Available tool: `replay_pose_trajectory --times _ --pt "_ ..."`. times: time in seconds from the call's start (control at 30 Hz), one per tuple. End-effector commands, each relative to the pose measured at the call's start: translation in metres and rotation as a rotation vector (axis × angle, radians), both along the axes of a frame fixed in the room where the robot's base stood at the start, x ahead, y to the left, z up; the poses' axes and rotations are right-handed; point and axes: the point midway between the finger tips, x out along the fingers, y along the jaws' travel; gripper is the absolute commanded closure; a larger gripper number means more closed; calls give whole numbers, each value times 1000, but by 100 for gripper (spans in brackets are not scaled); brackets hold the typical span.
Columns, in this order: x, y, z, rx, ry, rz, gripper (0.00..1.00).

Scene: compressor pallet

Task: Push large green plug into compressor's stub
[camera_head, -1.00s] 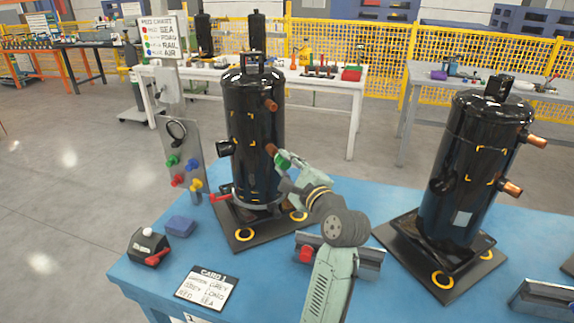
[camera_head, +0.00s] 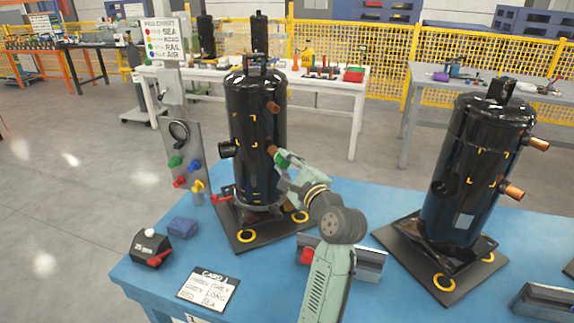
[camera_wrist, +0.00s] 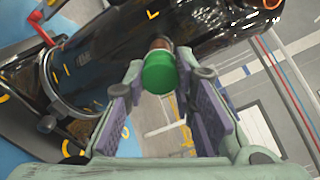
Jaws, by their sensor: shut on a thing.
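The large green plug (camera_wrist: 159,73) is held between my gripper's fingertips (camera_wrist: 163,88). In the wrist view its green face is toward the camera and the copper stub (camera_wrist: 161,44) shows right behind it. The plug appears to be at the stub's mouth; how deep it sits is hidden. In the head view my gripper (camera_head: 284,164) is at the right side of the black compressor (camera_head: 254,115), by its lower copper stub (camera_head: 272,149). Only a little green of the plug (camera_head: 281,157) shows there.
The compressor stands on a black pallet (camera_head: 245,236) on the blue table (camera_head: 330,300). A second compressor (camera_head: 470,170) stands to the right. A panel with colored plugs (camera_head: 185,160) is left of the first compressor. A grey tray (camera_head: 368,262) lies near my forearm.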

Motion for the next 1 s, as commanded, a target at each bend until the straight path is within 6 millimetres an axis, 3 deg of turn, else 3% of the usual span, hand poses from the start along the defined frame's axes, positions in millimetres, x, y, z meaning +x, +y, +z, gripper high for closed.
replay_pose_trajectory --times 1.0 --pt "14 7 0 0 0 1 100"
